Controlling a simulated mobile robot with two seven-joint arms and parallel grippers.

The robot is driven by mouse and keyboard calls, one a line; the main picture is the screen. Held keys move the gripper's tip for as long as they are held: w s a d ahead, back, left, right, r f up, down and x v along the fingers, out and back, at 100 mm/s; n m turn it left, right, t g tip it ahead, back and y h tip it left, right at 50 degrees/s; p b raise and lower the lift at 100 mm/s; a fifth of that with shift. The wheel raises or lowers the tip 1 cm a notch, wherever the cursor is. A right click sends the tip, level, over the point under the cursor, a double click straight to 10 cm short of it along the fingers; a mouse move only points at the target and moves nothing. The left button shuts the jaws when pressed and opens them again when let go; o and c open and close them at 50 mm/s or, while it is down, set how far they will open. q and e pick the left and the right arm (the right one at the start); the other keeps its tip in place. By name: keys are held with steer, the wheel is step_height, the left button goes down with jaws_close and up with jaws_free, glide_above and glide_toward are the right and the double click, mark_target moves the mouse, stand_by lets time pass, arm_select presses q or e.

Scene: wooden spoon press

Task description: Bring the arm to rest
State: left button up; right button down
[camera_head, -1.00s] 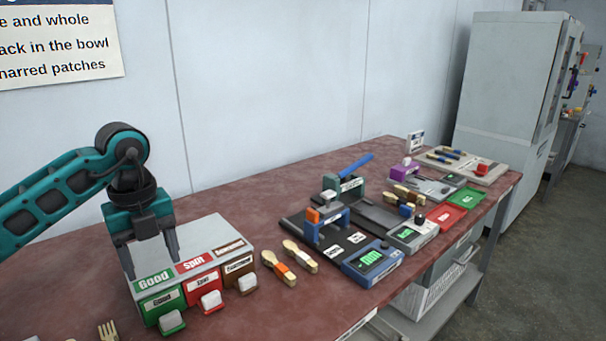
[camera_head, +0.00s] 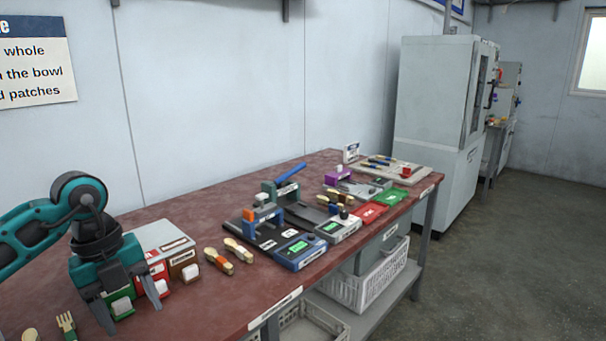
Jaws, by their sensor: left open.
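My left arm comes in from the left, and its gripper (camera_head: 132,312) points down in front of the labelled box (camera_head: 157,237) with green, red and brown fronts. The two fingers are apart, and I see nothing between them except the green front behind. The gripper hides much of the green section. My right gripper is not in view.
Two wooden spoons (camera_head: 238,250) lie right of the box, and a fork (camera_head: 66,324) lies at the near left. A blue-handled press (camera_head: 290,173) and devices with green displays stand mid-table. Red (camera_head: 369,212) and green (camera_head: 390,197) trays lie beyond. A white basket (camera_head: 368,284) sits below.

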arm_select(q)
steer(key=s+d+r+n+t+h+p, duration=0.1)
steer(key=s+d+t+h, duration=0.1)
steer(key=d+h, duration=0.85)
steer(key=s+d+r+n+t+h+p, duration=0.1)
steer(key=d+t+h, duration=0.1)
steer(key=d+h, duration=0.8)
steer(key=a+f+n+t+y, duration=0.3)
steer(key=f+n+t+y, duration=0.2)
steer(key=n+t+y, duration=0.3)
steer(key=a+f+n+t+y, duration=0.3)
steer(key=f+n+t+y, duration=0.25)
steer(key=n, duration=0.35)
steer(key=s+a+f+n+g+y, duration=0.2)
steer(key=s+f+n+g+y, duration=0.1)
steer(key=s+f, duration=0.2)
steer(key=s+a+f+n+g+y+p, duration=0.1)
steer(key=s+a+f+n+g+y, duration=0.1)
steer(key=s+f, duration=0.3)
step_height(320, 180, down, 5)
steer(key=shift+s+r+n+g+y, duration=0.1)
steer(key=shift+s+n+g+y, duration=0.3)
steer(key=shift+g+y, duration=0.5)
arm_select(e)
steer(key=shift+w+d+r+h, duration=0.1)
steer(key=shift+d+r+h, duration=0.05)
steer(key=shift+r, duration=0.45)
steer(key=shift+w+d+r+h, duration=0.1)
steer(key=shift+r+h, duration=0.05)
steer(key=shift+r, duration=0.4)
